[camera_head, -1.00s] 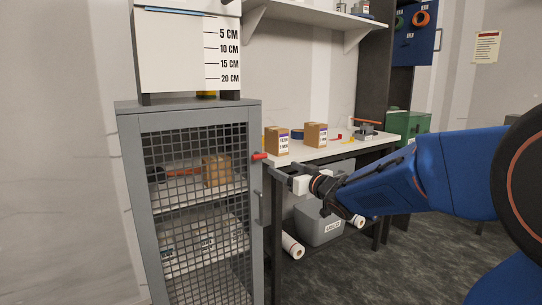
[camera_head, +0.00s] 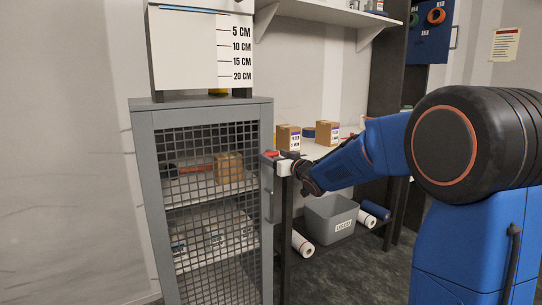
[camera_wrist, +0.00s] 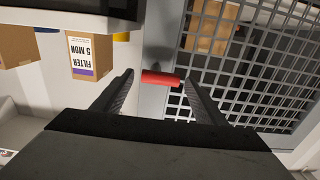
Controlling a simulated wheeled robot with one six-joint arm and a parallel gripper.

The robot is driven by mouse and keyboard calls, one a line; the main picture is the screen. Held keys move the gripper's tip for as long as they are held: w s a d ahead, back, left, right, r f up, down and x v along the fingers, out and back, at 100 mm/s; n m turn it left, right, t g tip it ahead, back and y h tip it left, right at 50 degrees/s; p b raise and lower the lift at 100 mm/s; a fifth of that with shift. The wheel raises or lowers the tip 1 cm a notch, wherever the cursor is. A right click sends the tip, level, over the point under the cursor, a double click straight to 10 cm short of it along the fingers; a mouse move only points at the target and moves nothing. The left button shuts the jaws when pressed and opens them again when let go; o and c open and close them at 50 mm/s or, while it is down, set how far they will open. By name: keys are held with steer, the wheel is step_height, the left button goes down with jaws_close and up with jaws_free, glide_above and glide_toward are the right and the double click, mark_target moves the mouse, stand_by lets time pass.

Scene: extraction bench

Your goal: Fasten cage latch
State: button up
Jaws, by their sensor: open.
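The grey mesh cage (camera_head: 146,200) stands at the left of the head view, its door looking shut. Its latch has a red handle (camera_head: 271,153), at the upper right edge of the cage, partly covered by my gripper (camera_head: 270,163). In the wrist view the red handle (camera_wrist: 160,78) lies roughly crosswise between the tips of my open gripper (camera_wrist: 158,82). The handle's right end is close to the right finger; I cannot tell whether they touch. The cage frame (camera_wrist: 152,105) and mesh show behind it.
A white bench (camera_head: 315,150) with brown filter boxes (camera_head: 288,138) stands right of the cage. Below it are a grey bin (camera_head: 330,218) and white rolls (camera_head: 301,244). A white measuring board (camera_head: 190,50) stands on the cage. Floor in front of the bench is clear.

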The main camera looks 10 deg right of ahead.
steer(key=shift+x, duration=1.45)
steer(key=c, duration=1.1)
steer(key=shift+o, duration=0.2)
